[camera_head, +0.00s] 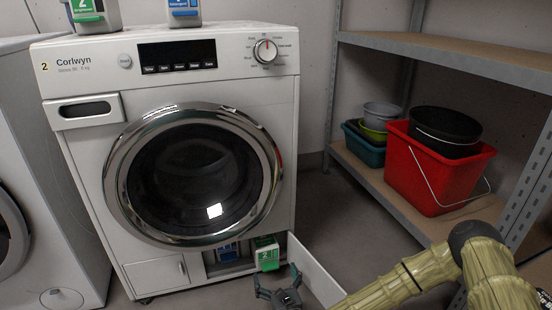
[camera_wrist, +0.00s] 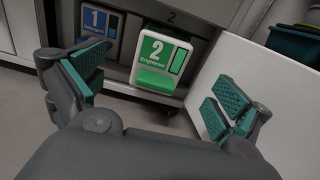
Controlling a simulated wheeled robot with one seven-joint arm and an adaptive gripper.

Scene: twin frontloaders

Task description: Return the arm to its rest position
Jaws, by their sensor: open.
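My gripper (camera_head: 279,291) is low in front of the washing machine's bottom right corner. It is open and empty, its jaws wide apart in the wrist view (camera_wrist: 150,103). A green-and-white cartridge marked 2 (camera_head: 266,254) is just ahead of it, at the lower compartment; in the wrist view the cartridge (camera_wrist: 160,62) is beyond the fingertips, with a gap. A blue cartridge marked 1 (camera_wrist: 97,30) is to its left inside the compartment. My arm (camera_head: 415,275) reaches in from the lower right.
The compartment's white door (camera_head: 315,270) stands open right beside my gripper. The washer's round door (camera_head: 193,175) is shut. A metal shelf (camera_head: 450,50) with a red bucket (camera_head: 435,170) stands at the right. Bottles, including a green-labelled one (camera_head: 92,14), stand on the washer.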

